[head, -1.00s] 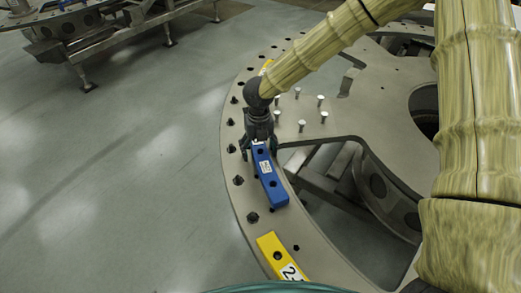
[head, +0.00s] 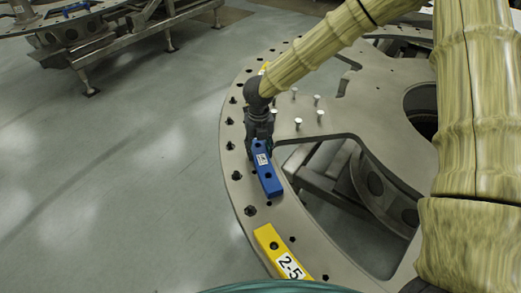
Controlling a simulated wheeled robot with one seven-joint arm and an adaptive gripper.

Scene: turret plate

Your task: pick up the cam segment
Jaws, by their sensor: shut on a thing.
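The cam segment is a blue curved block (head: 268,174) with dark holes and a small white label, in the middle of the head view. It lies along the rim of the grey turret plate (head: 235,188); I cannot tell whether it touches the plate. My gripper (head: 259,148) points down at the block's far end and is shut on it. The fingertips are partly hidden by the block and the gripper's own body.
A yellow block (head: 277,252) marked "2-5" lies nearer on the rim. Another yellow piece (head: 265,67) shows partly behind my arm. Several pale upright pins (head: 298,122) stand right of the gripper. Dark bolts line the rim. A metal frame (head: 130,40) stands at the back left; open floor lies left.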

